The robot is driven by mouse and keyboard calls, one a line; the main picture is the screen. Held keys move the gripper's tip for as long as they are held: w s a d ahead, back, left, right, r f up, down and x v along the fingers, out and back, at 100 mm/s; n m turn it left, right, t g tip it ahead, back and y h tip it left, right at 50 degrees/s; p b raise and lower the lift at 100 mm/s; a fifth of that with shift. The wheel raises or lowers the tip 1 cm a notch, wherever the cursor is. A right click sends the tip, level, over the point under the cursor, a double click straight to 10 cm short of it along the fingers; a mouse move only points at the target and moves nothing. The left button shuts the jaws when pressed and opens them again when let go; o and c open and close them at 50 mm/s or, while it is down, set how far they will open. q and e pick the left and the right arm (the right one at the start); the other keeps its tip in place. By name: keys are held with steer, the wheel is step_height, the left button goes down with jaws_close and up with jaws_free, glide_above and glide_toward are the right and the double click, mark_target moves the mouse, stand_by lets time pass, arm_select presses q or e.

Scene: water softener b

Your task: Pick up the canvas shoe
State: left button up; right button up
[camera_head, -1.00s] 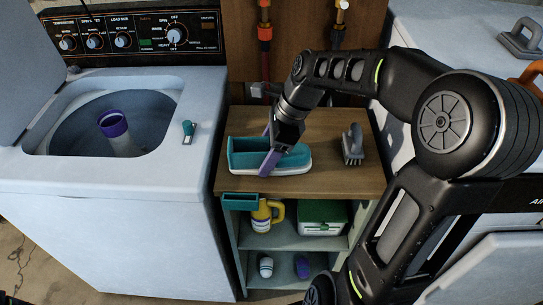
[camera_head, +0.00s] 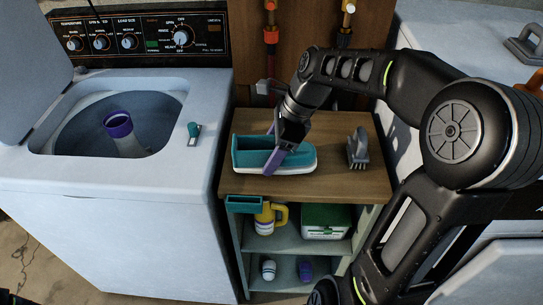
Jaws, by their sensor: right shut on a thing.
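The canvas shoe (camera_head: 252,157) is teal with a white sole. It lies on the wooden top of the small shelf unit (camera_head: 345,184), beside the washer. My right gripper (camera_head: 276,150) reaches down over the shoe's right half. Its purple fingers are shut on the shoe, one on the near side and one on the far side. The shoe appears to rest on the wood, though its far side is partly hidden by the gripper.
A grey brush (camera_head: 357,148) stands right of the shoe. The open washer (camera_head: 189,98) is at the left, with a small teal item (camera_head: 194,133) on its rim. Below are a yellow jug (camera_head: 264,222) and a green-lidded box (camera_head: 325,220). Pipes (camera_head: 271,55) rise behind.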

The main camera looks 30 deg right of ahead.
step_height(320, 180, up, 9)
steer(key=shift+f, duration=0.2)
